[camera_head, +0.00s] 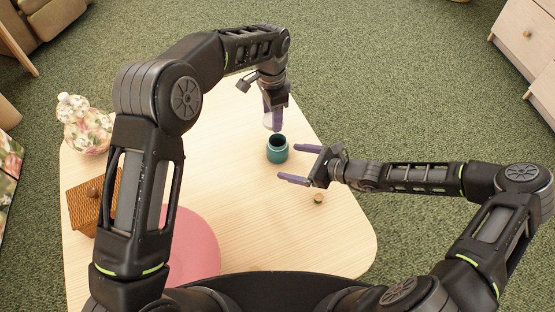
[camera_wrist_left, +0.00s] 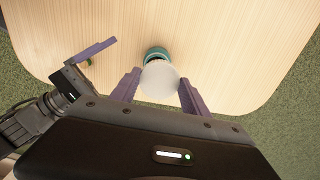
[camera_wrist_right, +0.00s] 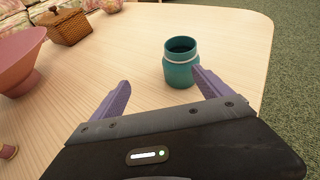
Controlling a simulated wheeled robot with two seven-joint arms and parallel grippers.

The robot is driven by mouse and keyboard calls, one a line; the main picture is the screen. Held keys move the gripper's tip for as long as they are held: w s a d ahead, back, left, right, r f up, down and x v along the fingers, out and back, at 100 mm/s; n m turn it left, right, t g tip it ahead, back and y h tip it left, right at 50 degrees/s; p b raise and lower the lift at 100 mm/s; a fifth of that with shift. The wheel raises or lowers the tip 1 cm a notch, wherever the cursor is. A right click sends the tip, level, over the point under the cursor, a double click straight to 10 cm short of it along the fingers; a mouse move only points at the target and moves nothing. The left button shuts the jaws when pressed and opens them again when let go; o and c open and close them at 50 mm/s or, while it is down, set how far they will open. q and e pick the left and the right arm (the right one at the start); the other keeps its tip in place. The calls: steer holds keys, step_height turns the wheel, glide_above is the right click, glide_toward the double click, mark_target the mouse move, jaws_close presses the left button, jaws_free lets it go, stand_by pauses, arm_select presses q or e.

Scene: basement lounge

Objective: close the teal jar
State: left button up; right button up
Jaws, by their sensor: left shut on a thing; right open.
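The teal jar (camera_head: 277,149) stands upright and open on the light wooden table, its dark mouth facing up. It also shows in the right wrist view (camera_wrist_right: 180,66), with a pale ring round its neck. My left gripper (camera_head: 272,118) is shut on a whitish round lid (camera_wrist_left: 160,78) and holds it above the jar, apart from it. In the left wrist view the lid covers much of the jar (camera_wrist_left: 157,53). My right gripper (camera_head: 299,164) is open and empty, its fingers pointing toward the jar from the right and near side, not around it.
A pink round piece (camera_head: 190,245), a wicker box (camera_head: 84,207) and a floral ceramic jar (camera_head: 85,125) stand on the table's left part. A small round item (camera_head: 318,198) lies near my right gripper. The table's front right is mostly clear.

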mark_target(270, 145)
steer(key=w, duration=0.1)
steer(key=w+d+m+t, duration=0.1)
steer(key=d, duration=0.1)
steer(key=shift+w+r+m, duration=0.25)
steer(key=shift+w+m, duration=0.15)
steer(key=x, duration=1.2)
steer(key=shift+w, duration=0.1)
steer(key=shift+c, duration=0.6)
jaws_close()
